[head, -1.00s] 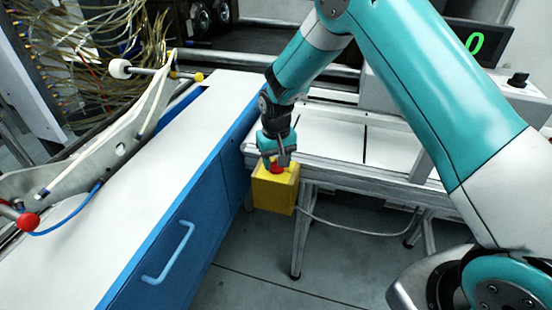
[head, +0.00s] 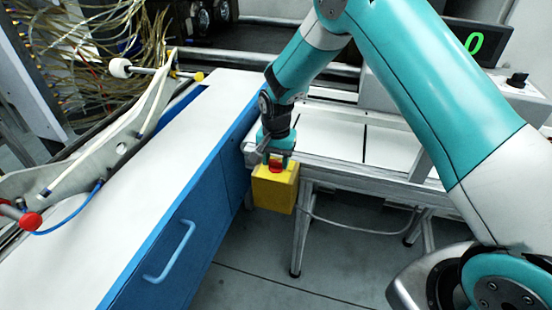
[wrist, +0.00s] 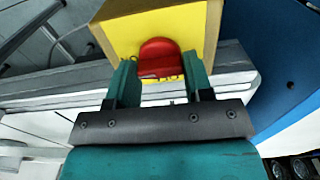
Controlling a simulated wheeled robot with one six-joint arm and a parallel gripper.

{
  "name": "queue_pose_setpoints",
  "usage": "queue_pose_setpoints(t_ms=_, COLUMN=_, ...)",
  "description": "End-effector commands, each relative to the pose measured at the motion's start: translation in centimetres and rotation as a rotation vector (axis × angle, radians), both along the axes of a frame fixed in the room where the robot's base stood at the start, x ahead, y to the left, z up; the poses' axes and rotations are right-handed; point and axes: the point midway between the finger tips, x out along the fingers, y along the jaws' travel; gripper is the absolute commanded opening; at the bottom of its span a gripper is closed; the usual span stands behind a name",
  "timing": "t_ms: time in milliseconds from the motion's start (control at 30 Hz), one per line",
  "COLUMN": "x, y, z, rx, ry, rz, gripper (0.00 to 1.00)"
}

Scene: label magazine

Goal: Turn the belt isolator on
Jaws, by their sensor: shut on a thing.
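The belt isolator is a yellow box (head: 274,192) with a red knob (head: 276,166) on its top, fixed at the near end of the conveyor frame in the head view. In the wrist view the yellow box (wrist: 185,28) and the red knob (wrist: 159,57) fill the upper middle. My gripper (head: 278,160) comes down onto the knob from above. In the wrist view its two teal fingers (wrist: 159,78) stand on either side of the knob and are shut on it. Small markings show on the box beside the knob, partly hidden by the fingers.
A long white bench with a blue front and handle (head: 170,252) runs along the left of the box. The conveyor (head: 338,135) extends to the right behind it. A grey cable (head: 350,225) hangs below. The floor in front of the box is clear.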

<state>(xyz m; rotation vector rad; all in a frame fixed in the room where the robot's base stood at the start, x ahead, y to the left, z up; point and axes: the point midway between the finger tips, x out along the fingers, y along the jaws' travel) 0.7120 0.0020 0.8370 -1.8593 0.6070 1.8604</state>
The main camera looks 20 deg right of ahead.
Motion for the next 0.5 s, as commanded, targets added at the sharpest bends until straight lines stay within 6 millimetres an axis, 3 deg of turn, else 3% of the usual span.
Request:
queue_pose_setpoints(t_ms=467, x=0.10, y=-0.02, z=0.09, rx=0.000, ry=-0.004, rz=-0.015, gripper=0.23)
queue_pose_setpoints(t_ms=500, x=0.10, y=-0.02, z=0.09, rx=0.000, ry=-0.004, rz=-0.015, gripper=0.54)
